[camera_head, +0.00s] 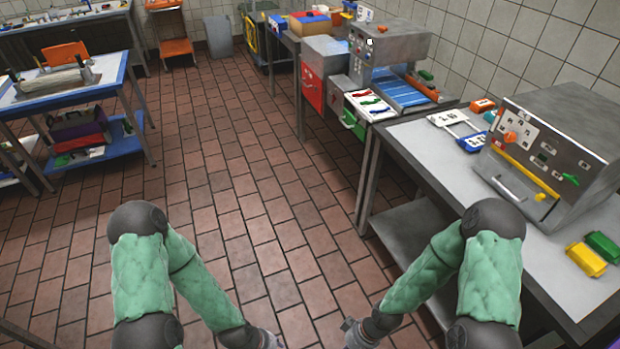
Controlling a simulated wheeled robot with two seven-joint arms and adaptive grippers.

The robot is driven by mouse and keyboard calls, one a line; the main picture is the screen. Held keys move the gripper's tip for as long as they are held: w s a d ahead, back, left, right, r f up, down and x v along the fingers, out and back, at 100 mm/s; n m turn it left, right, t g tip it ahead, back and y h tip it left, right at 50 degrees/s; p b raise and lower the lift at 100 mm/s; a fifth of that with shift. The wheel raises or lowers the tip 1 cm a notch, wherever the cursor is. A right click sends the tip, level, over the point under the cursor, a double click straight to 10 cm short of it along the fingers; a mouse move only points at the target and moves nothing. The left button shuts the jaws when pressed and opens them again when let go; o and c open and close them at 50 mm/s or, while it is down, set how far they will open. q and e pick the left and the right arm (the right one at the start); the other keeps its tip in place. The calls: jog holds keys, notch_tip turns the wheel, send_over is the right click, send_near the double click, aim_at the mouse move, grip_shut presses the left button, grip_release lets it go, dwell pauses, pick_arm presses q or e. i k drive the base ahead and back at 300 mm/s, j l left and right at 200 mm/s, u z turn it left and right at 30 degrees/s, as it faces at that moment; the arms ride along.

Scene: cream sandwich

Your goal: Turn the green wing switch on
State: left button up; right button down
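A small green wing switch (570,179) sits on the front panel of a grey metal machine (565,120) on the right-hand table. Its exact setting is too small to tell. My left gripper (268,340) is low at the bottom edge, partly cut off, over the brick floor. My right gripper (352,332) is also low at the bottom, left of the right-hand table and well away from the switch. Whether either gripper is open or shut does not show clearly. Nothing is seen held in them.
The right-hand table (545,262) carries the machine, which has an orange knob (510,137) and yellow bar (525,170). Yellow (586,259) and green (603,246) blocks lie at its front. Another machine (392,45) stands further back. The brick floor (240,200) is clear.

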aim_at(572, 180)
jog(key=z, duration=1.6)
